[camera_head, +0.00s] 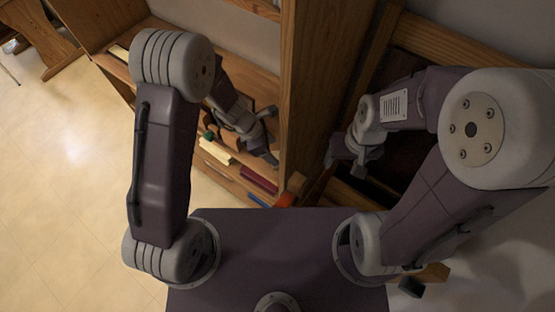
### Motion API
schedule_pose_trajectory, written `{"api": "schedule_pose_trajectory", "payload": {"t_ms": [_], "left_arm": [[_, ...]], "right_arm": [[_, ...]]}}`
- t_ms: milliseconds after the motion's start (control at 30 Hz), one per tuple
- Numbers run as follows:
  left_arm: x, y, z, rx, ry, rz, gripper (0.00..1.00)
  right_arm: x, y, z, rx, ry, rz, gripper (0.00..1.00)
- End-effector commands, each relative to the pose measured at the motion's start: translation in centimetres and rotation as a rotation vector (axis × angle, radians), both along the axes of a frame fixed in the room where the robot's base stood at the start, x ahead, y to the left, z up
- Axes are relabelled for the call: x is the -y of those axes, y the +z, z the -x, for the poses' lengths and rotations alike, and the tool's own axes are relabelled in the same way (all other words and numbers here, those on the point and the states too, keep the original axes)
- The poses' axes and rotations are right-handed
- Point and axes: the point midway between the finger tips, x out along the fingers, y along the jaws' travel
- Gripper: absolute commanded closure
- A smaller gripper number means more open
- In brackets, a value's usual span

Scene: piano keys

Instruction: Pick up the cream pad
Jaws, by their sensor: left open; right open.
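A small cream block (215,151), which looks like the cream pad, lies on the wooden desk surface near the middle of the view. My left gripper (268,136) is open above the same surface, to the right of the cream block and apart from it. Nothing shows between its fingers. My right gripper (345,160) is open on the other side of the upright wooden panel, in a dark area. The arm hides part of it.
A dark red block (258,180), a blue item (257,200) and an orange-red item (285,200) lie near the cream block. A green item (208,134) sits just behind it. A tall wooden panel (315,90) stands between my arms.

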Motion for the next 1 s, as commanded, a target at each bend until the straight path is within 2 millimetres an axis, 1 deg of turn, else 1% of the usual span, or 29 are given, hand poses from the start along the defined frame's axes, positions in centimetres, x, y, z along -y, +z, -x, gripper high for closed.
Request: {"api": "schedule_pose_trajectory", "payload": {"t_ms": [67, 100, 233, 333, 433, 633, 667, 700, 767, 800, 833, 867, 1000], "left_arm": [[0.1, -0.1, 0.0, 0.001, 0.0, 0.0, 0.35], [0.2, -0.5, 0.0, 0.0, 0.0, 0.0, 0.35], [0.9, -3.0, 0.2, -0.002, -0.001, -0.002, 0.35], [1.6, -4.3, 0.1, -0.001, -0.003, -0.001, 0.35], [1.8, -4.9, 0.0, 0.001, -0.002, -0.001, 0.35], [1.8, -4.8, 0.0, 0.002, -0.001, -0.001, 0.35], [1.8, -4.8, 0.0, 0.002, -0.001, -0.001, 0.43], [1.8, -4.8, 0.0, 0.002, -0.001, -0.001, 0.54], [1.8, -4.8, 0.0, 0.002, -0.001, -0.001, 0.71], [1.8, -4.8, 0.0, 0.002, -0.001, -0.001, 0.82], [1.8, -4.8, 0.0, 0.002, -0.001, -0.001, 0.85], [1.8, -4.8, 0.0, 0.002, -0.001, -0.001, 0.91], [1.8, -4.8, 0.0, 0.002, -0.001, -0.001, 0.91]], "right_arm": [[0.0, 0.0, 0.0, 0.0, 0.0, 0.0, 0.37], [0.0, -0.2, 0.0, 0.001, 0.0, 0.0, 0.37], [0.0, -1.1, 0.0, 0.001, 0.0, 0.0, 0.37], [0.0, -1.5, 0.0, 0.0, 0.0, 0.0, 0.37], [0.0, -1.6, 0.0, 0.0, 0.0, 0.0, 0.37], [0.0, -1.5, 0.0, 0.001, 0.0, 0.0, 0.37], [0.0, -1.5, 0.0, 0.001, 0.0, 0.0, 0.37], [0.0, -1.5, 0.0, 0.001, 0.0, 0.0, 0.37], [0.0, -1.5, 0.0, 0.001, 0.0, 0.0, 0.37], [0.0, -1.5, 0.0, 0.001, 0.0, 0.0, 0.37], [0.0, -1.5, 0.0, 0.001, 0.0, 0.0, 0.37], [0.0, -1.5, 0.0, 0.001, 0.0, 0.0, 0.37], [0.0, -1.5, 0.0, 0.001, 0.0, 0.0, 0.37]]}}
